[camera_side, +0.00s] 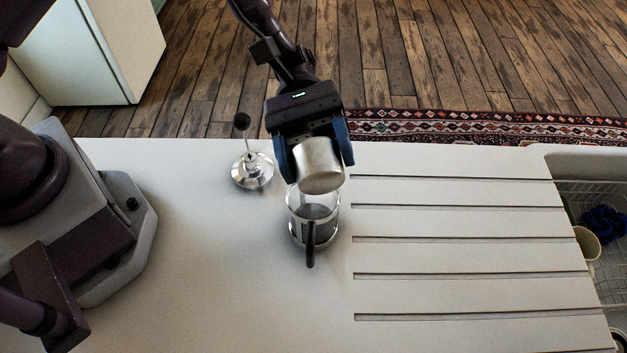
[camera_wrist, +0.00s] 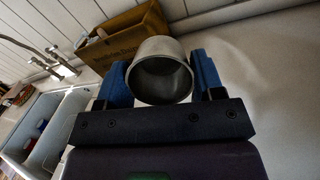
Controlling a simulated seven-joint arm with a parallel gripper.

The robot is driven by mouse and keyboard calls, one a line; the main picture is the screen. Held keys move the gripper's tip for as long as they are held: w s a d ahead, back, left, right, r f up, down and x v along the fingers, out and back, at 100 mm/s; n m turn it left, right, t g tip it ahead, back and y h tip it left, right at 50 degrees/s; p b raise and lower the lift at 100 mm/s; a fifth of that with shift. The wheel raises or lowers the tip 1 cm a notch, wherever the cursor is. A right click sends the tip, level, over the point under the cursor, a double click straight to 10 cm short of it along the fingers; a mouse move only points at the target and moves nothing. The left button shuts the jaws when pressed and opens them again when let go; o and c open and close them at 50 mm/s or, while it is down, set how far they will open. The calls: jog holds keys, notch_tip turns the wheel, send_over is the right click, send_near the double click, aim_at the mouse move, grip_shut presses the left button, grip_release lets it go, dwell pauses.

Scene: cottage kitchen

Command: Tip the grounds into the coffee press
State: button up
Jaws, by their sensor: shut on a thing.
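My gripper (camera_side: 317,160) is shut on a metal cup (camera_side: 320,170), with a blue finger on each side of it. The cup is above the coffee press (camera_side: 311,233) and seems tilted, its lower end near the press's top. The press is a glass beaker with a dark handle, upright on the white counter, with dark matter low inside. In the wrist view, the cup (camera_wrist: 160,47) shows its round mouth between the blue fingers; the inside looks grey and largely bare. The lid with plunger (camera_side: 252,170) stands on the counter left of the press.
The grooved drainboard (camera_side: 455,205) to the right of the press is clear. A sink with a wire rack (camera_side: 590,195), a cream mug (camera_side: 587,243) and a blue item lies at the far right. A brown box (camera_wrist: 125,40) shows in the wrist view.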

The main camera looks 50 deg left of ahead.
aim_at(321, 180)
jog(key=shift+s+d+f+y, duration=0.1)
jog(key=shift+s+f+y, duration=0.05)
jog(key=shift+f+y, duration=0.3)
jog(key=t+y, duration=0.2)
jog(key=y, duration=0.1)
jog(key=d+t+y, duration=0.1)
jog(key=shift+s+d+f+y, duration=0.1)
jog(key=shift+s+f+y, duration=0.15)
jog(key=shift+s+f, duration=0.15)
jog(key=shift+d+r+t+y, duration=0.1)
jog(key=shift+r+t+y, duration=0.2)
jog(key=shift+r+t, duration=0.1)
jog(key=shift+s+d+r+t+y, duration=0.1)
jog(key=shift+t+y, duration=0.2)
jog(key=shift+y, duration=0.2)
jog(key=shift+s+d+t+y, duration=0.15)
jog(key=shift+d+t+y, duration=0.15)
jog(key=shift+y, duration=0.2)
jog(key=shift+s+d+f+t+y, duration=0.4)
jog(key=shift+s+d+y, duration=0.05)
jog(key=shift+d+y, duration=0.25)
jog(key=s+d+f+t+y, duration=0.2)
jog(key=d+f+t+y, duration=0.1)
jog(key=d+f+y, duration=0.1)
jog(key=shift+s+f+n+y, duration=0.3)
jog(key=shift+f+y, duration=0.05)
jog(key=shift+y, duration=0.05)
